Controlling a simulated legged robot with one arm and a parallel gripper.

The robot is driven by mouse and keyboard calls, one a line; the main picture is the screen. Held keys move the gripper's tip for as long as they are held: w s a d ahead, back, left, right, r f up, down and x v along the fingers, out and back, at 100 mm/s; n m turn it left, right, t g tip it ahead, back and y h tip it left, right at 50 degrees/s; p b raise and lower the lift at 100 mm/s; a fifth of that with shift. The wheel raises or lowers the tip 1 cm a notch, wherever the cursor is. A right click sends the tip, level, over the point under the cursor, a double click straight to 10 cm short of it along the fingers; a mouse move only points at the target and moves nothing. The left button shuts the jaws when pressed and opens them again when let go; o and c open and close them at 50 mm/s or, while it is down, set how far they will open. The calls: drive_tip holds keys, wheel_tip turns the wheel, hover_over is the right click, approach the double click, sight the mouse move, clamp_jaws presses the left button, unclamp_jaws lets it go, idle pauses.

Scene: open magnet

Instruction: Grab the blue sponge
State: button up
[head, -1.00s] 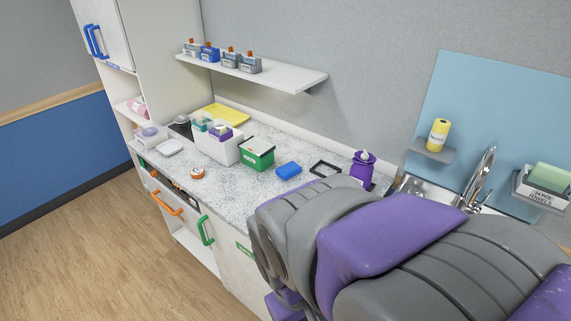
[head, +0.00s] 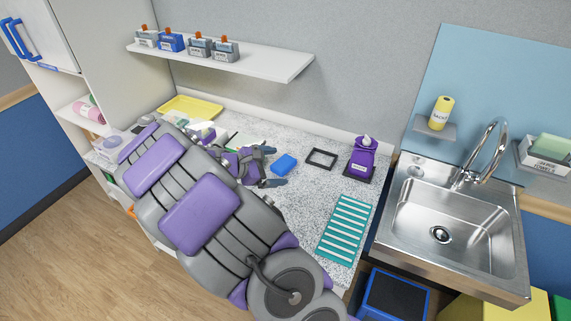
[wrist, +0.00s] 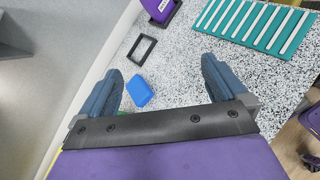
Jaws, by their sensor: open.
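The blue sponge (head: 284,165) lies flat on the speckled counter. My gripper (head: 273,167) is open just left of the sponge in the head view, with one finger behind it and one in front. In the wrist view the sponge (wrist: 140,91) lies ahead of the gripper (wrist: 160,82), between the lines of the two spread fingers and nearer the left one. The gap between the fingers is empty. I cannot tell how high the fingers are above the counter.
A black square frame (head: 321,158) and a purple bottle (head: 361,157) stand right of the sponge. A teal striped mat (head: 346,228) lies nearer the front, left of the steel sink (head: 450,225). A yellow tray (head: 190,107) is at the back left. A shelf (head: 225,55) overhangs the counter.

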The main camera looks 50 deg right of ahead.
drive_tip(key=w+f+n+t+h, duration=0.1)
drive_tip(key=w+f+n, duration=0.2)
drive_tip(key=w+f, duration=0.15)
drive_tip(key=n+t, duration=0.3)
drive_tip(key=n, duration=0.2)
approach(278, 166)
drive_tip(key=shift+n, duration=0.3)
drive_tip(key=x, duration=0.5)
drive_tip(key=shift+d+f+b, duration=0.2)
drive_tip(key=shift+d+b, duration=0.1)
drive_tip(key=shift+b, duration=0.1)
drive_tip(key=x, duration=0.4)
drive_tip(key=shift+d+f+b, duration=0.1)
drive_tip(key=shift+d+b, duration=0.25)
drive_tip(key=shift+x, duration=0.8)
drive_tip(key=c, duration=1)
drive_tip(key=shift+c, duration=0.2)
